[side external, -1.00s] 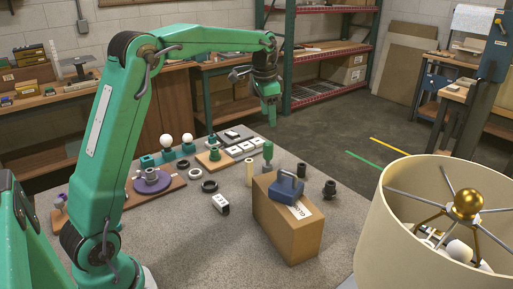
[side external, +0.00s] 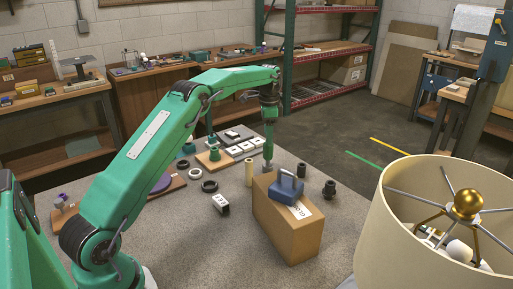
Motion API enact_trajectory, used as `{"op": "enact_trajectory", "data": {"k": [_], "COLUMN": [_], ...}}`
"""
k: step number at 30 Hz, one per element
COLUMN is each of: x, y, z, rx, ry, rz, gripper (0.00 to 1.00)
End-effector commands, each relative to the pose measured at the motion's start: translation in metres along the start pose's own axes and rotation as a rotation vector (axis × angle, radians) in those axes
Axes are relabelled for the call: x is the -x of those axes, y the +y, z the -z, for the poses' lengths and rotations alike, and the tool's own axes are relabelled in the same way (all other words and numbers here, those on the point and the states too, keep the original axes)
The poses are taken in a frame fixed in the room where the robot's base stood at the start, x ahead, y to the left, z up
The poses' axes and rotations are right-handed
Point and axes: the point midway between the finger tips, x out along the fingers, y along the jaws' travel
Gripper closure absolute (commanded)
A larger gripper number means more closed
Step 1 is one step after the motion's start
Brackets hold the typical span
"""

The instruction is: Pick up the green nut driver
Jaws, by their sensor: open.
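The green nut driver (side external: 268,155) stands upright on the grey table, just behind the cardboard box, with its lower grey part showing. My gripper (side external: 269,143) points straight down at the top of its green handle. The jaws are open, and the gripper covers much of the handle. I cannot tell from this view whether the fingers touch it or how far they reach down its sides.
A cardboard box (side external: 285,230) with a blue case (side external: 286,190) on top stands close in front. White-topped blocks (side external: 240,150) lie behind. A large lampshade (side external: 430,225) fills the right foreground.

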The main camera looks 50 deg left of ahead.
Motion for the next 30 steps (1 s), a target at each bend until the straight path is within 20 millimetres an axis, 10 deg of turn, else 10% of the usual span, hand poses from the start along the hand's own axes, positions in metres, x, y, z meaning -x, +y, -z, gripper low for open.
{"op": "enact_trajectory", "data": {"k": [30], "x": [-0.061], "y": [-0.002], "z": [0.001], "rx": [0.001], "ry": [-0.001], "rz": [-0.001], "gripper": [0.42]}}
